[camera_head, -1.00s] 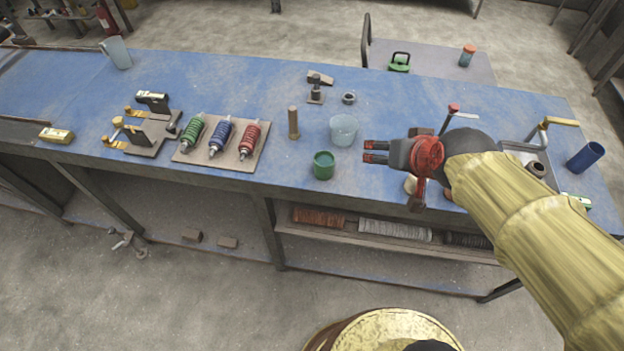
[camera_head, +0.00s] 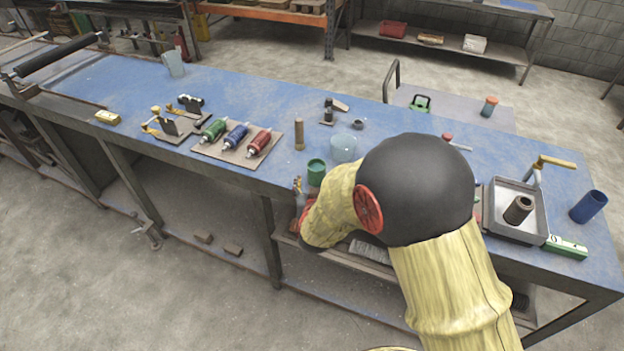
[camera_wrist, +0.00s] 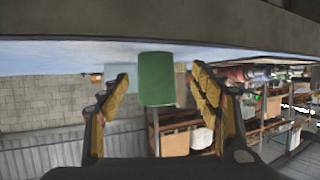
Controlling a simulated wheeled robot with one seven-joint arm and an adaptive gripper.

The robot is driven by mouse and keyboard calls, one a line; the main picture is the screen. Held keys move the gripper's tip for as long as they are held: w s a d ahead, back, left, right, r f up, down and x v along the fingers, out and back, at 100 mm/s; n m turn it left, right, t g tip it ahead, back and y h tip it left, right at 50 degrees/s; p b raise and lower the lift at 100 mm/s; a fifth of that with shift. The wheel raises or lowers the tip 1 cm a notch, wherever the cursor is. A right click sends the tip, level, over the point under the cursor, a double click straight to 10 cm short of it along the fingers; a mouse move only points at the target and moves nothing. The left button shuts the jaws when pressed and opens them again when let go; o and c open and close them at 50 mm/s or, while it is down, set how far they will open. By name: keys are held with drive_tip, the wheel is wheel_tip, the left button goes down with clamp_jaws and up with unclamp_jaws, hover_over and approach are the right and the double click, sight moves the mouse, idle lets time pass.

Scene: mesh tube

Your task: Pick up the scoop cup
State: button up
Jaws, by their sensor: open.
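A green cup (camera_head: 316,173) stands upright near the front edge of the blue workbench; it looks most like the scoop cup. A pale, see-through cup (camera_head: 343,149) stands behind it to the right. My gripper (camera_head: 297,185) is at the bench's front edge by the green cup, partly hidden by my arm. In the wrist view, which looks upside down, the green cup (camera_wrist: 157,80) shows between the two spread fingers of my gripper (camera_wrist: 160,86), apparently beyond the tips. The pale cup (camera_wrist: 120,76) shows partly behind it.
A brown peg (camera_head: 299,134) stands behind the green cup. A board with green, blue and red coils (camera_head: 236,140) lies left. A metal tray (camera_head: 518,237) with a dark ring is at the right, beside a blue tube (camera_head: 588,207). Shelves lie under the bench.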

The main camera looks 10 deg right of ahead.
sight(316, 178)
drive_tip(key=x, duration=0.2)
drive_tip(key=b+x, duration=0.1)
drive_tip(key=x, duration=0.1)
drive_tip(key=r+x, duration=0.1)
drive_tip(key=x, duration=0.1)
drive_tip(key=shift+d+b, duration=0.3)
drive_tip(key=shift+b, duration=0.05)
drive_tip(key=shift+c, duration=1.3)
drive_tip(key=c, duration=1.1)
